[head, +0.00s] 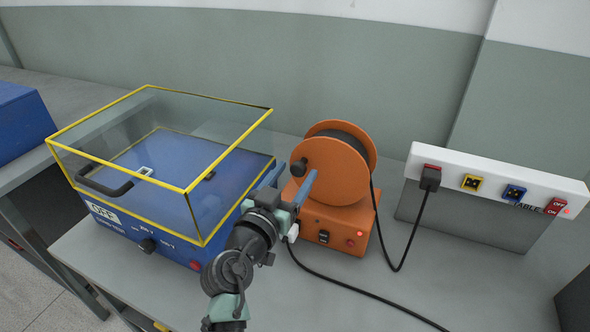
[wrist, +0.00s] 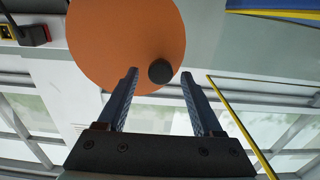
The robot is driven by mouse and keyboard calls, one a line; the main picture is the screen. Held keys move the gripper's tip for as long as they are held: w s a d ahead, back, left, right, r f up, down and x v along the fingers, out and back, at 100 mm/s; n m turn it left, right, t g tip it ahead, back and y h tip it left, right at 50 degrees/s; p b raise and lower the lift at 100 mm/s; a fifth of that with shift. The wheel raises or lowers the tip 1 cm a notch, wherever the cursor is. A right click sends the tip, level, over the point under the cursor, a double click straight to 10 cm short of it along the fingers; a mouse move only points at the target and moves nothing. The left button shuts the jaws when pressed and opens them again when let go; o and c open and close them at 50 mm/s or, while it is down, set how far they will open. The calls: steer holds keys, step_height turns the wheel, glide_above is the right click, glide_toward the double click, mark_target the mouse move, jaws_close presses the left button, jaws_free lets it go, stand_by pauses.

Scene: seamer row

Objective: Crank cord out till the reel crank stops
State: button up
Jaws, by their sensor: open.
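The orange cord reel (head: 335,172) stands on the bench in the middle of the head view. Its round orange face also fills the upper part of the wrist view (wrist: 115,40). The dark crank knob (head: 299,167) sits on the left side of that face. In the wrist view the knob (wrist: 160,71) lies between and just beyond my fingertips. My gripper (head: 291,184) is open in front of the reel, its blue fingers apart with nothing held. A black cord (head: 408,240) hangs from the reel to a plug in the white power strip (head: 500,185).
A blue machine (head: 150,235) with a yellow-edged clear cover stands close on the left of my arm. A black cable (head: 360,290) runs across the bench front right. The reel base has a switch and red light.

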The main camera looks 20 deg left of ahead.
steer(key=shift+w, duration=0.6)
jaws_close()
stand_by(1.1)
